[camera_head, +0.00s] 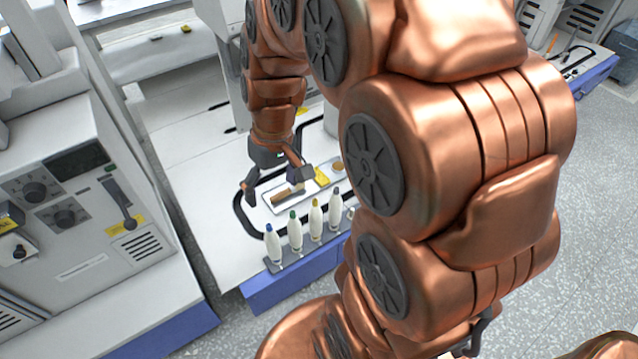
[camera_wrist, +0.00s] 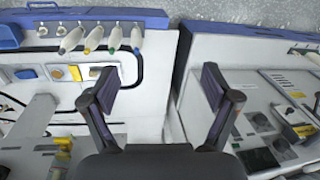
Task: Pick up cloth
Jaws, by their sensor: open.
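A small yellow piece (camera_head: 321,176), which looks like the cloth, lies in a shallow light tray (camera_head: 270,206) on the white worktop. In the wrist view, the yellow piece (camera_wrist: 74,73) is left of my left finger. A brown brush-like item (camera_head: 288,194) lies beside it in the tray. My gripper (camera_head: 276,184) is open and empty, its fingers spread above the worktop near the tray. In the wrist view, my gripper (camera_wrist: 160,90) has bare white surface and the worktop's edge between its fingers. My arm hides part of the worktop in the head view.
Several white bottles with coloured tips (camera_head: 295,231) stand in a row along the blue front edge. A black rail (camera_head: 240,218) runs beside the tray. A grey machine with knobs (camera_head: 70,200) stands at the left, across a gap.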

